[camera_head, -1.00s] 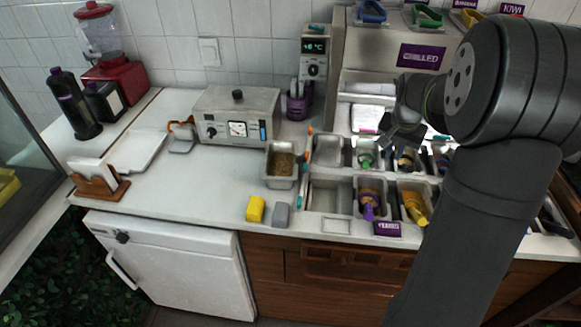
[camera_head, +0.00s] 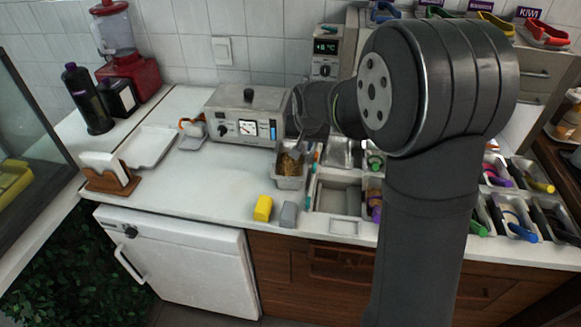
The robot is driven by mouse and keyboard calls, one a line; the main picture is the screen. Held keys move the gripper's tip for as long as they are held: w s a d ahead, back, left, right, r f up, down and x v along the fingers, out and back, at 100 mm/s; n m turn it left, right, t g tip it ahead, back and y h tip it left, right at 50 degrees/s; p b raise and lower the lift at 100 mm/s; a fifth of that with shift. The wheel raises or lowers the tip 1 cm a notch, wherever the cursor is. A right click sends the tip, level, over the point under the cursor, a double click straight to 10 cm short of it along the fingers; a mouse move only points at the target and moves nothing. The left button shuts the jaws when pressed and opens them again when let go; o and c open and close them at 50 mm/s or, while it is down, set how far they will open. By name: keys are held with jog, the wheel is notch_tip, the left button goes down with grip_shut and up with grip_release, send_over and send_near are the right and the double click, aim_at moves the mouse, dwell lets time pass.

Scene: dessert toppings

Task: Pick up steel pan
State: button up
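A small steel pan (camera_head: 288,183) with brown contents stands on the white counter, left of the topping compartments and in front of the steel appliance. My arm reaches across the right half of the picture. My gripper (camera_head: 298,147) is at the back edge of the pan, over its contents, pointing down. Its fingers are small, dark and partly blended with the pan, so I cannot tell whether they are open or shut, or whether they touch it. The pan looks upright on the counter.
A steel appliance (camera_head: 246,114) with dials stands just behind the pan. A yellow block (camera_head: 263,208) and a grey block (camera_head: 288,214) lie at the counter's front edge. An empty steel compartment (camera_head: 338,196) is to the right.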

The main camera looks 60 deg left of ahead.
aim_at(290, 166)
jog(key=x, duration=1)
jog(key=shift+s+d+f, duration=0.1)
jog(key=shift+d+f, duration=0.1)
jog(key=shift+d, duration=0.2)
jog(key=shift+a+f, duration=0.2)
jog(key=shift+f, duration=0.3)
grip_shut()
jog(key=shift+r, duration=0.15)
dwell(0.5)
